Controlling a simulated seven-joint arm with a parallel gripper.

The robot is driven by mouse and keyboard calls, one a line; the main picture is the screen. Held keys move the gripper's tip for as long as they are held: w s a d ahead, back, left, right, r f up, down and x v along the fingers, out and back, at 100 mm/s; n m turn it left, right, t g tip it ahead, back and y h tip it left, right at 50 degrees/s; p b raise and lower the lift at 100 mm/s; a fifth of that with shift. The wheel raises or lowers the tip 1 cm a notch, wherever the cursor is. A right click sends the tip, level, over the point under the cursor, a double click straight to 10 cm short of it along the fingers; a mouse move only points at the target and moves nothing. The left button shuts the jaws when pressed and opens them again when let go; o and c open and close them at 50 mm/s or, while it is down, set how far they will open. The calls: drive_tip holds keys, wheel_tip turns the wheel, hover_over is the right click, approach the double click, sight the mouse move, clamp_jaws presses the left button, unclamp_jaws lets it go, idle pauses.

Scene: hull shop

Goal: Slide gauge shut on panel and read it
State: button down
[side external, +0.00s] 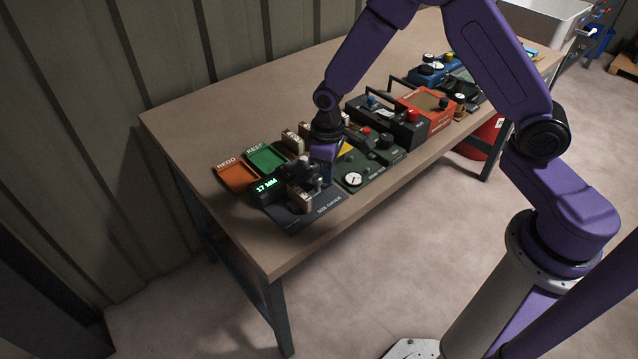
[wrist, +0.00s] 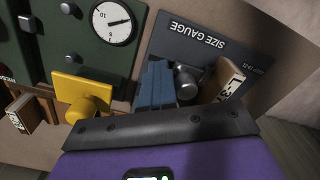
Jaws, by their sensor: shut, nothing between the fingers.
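The dark grey size gauge (side external: 315,215) lies near the table's front left corner, and its plate also shows in the wrist view (wrist: 200,45). Its lit green display (side external: 266,185) reads 17 MM. A small wooden panel (side external: 299,200) with a white label stands upright at the gauge; the wrist view shows it too (wrist: 229,77). A rounded dark metal part (wrist: 186,82) sits beside the panel; I cannot tell whether they touch. My gripper (side external: 325,178) is shut and empty, low beside the gauge. Its blue fingers (wrist: 155,85) are left of the metal part in the wrist view.
An orange REDO tray (side external: 237,178) and a green KEEP tray (side external: 266,158) lie behind the gauge. More wooden panels (side external: 291,141) stand near the trays. A green dial box (side external: 372,172), a yellow block (wrist: 82,92) and a red-orange device (side external: 428,107) crowd the right.

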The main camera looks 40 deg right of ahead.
drive_tip(key=shift+d, duration=0.55)
drive_tip(key=shift+r, duration=3)
drive_tip(key=s+r+n, duration=0.2)
drive_tip(key=s+r, duration=0.2)
drive_tip(key=s, duration=0.3)
drive_tip(key=s+r+n, duration=0.1)
drive_tip(key=s+r, duration=0.4)
drive_tip(key=s, duration=0.3)
drive_tip(key=s+d+r+n, duration=0.1)
drive_tip(key=s+d, duration=0.1)
drive_tip(key=s, duration=0.4)
drive_tip(key=s+d+r+n, duration=0.1)
drive_tip(key=s+d+n, duration=0.1)
drive_tip(key=s, duration=0.5)
drive_tip(key=shift+d+r+n, duration=0.3)
